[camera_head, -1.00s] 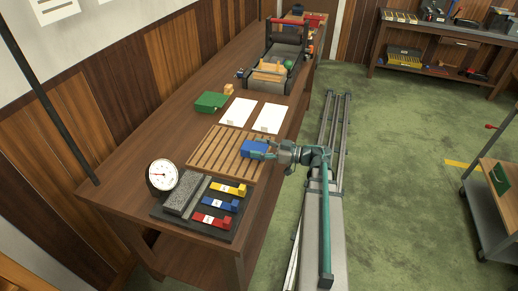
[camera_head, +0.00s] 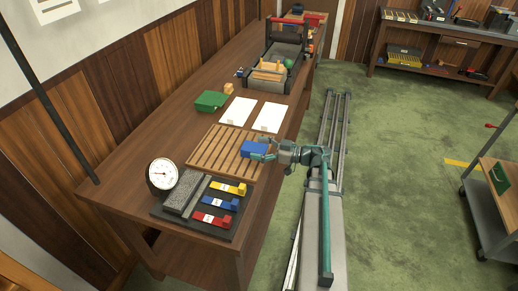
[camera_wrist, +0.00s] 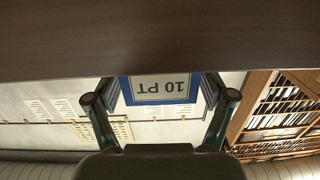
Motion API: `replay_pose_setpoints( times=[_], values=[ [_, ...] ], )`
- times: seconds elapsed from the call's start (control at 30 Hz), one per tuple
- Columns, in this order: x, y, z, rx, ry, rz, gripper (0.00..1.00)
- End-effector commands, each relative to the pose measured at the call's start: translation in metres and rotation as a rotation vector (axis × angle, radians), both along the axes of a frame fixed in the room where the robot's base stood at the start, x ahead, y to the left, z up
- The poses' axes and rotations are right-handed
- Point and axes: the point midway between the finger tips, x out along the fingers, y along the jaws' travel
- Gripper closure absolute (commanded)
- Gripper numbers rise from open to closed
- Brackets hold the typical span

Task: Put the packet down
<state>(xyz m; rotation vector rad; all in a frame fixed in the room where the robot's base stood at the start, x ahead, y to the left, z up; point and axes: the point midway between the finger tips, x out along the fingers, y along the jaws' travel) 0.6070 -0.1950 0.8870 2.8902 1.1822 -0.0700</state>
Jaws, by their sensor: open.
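The packet (camera_head: 253,148) is a blue block lying on the slatted wooden rack (camera_head: 205,153) on the bench, near the rack's right end. In the wrist view its end (camera_wrist: 160,88) shows a white label with a blue border, reading "10 PT" upside down. My gripper (camera_head: 265,151) is at the packet's right end, reaching in from the aisle side. In the wrist view my gripper (camera_wrist: 160,100) is open, with one finger on each side of the label and small gaps showing. The packet's underside is hidden.
In front of the rack, a dark tray (camera_head: 205,205) holds yellow, blue and red pieces beside a round dial gauge (camera_head: 161,174). Behind it lie two white sheets (camera_head: 237,111), a green box (camera_head: 210,101) and a press-like frame (camera_head: 283,62). The rack's left part is bare.

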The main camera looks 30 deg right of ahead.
Motion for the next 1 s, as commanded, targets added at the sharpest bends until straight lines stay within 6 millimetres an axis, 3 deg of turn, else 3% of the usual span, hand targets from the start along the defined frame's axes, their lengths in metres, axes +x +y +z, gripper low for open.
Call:
replay_pose_setpoints(
  times=[0.17, 0.6, 1.0],
  values=[
    [-0.012, -0.013, 0.000, -0.001, -0.001, -0.003, 0.18],
    [-0.068, -0.067, 0.004, 0.000, 0.000, -0.003, 0.18],
    [-0.086, -0.084, 0.007, 0.000, 0.000, 0.001, 0.14]
  ],
)
